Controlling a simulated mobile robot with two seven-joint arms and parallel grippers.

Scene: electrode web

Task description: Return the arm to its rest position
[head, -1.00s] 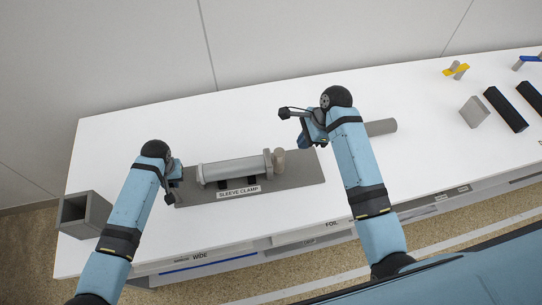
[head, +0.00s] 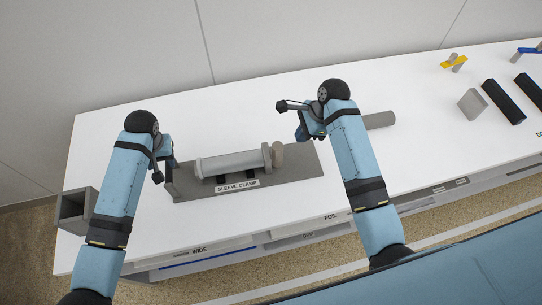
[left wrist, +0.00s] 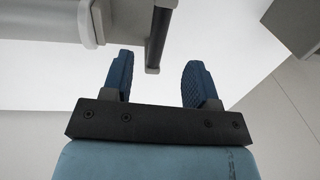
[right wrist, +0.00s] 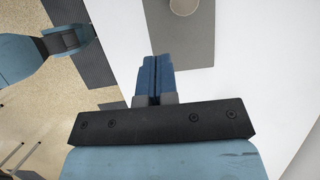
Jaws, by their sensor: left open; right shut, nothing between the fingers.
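The sleeve clamp holds a light grey cylinder (head: 232,164), which lies to the right of this gripper. My right gripper (head: 303,134) is above the table, up and right of the clamp. In the right wrist view its fingers (right wrist: 155,78) are pressed together and hold nothing.
The white table (head: 120,120) has free room behind the clamp. A square grey tube (head: 74,208) is at the left edge. A grey block (head: 472,104) and black bars (head: 504,102) are further right.

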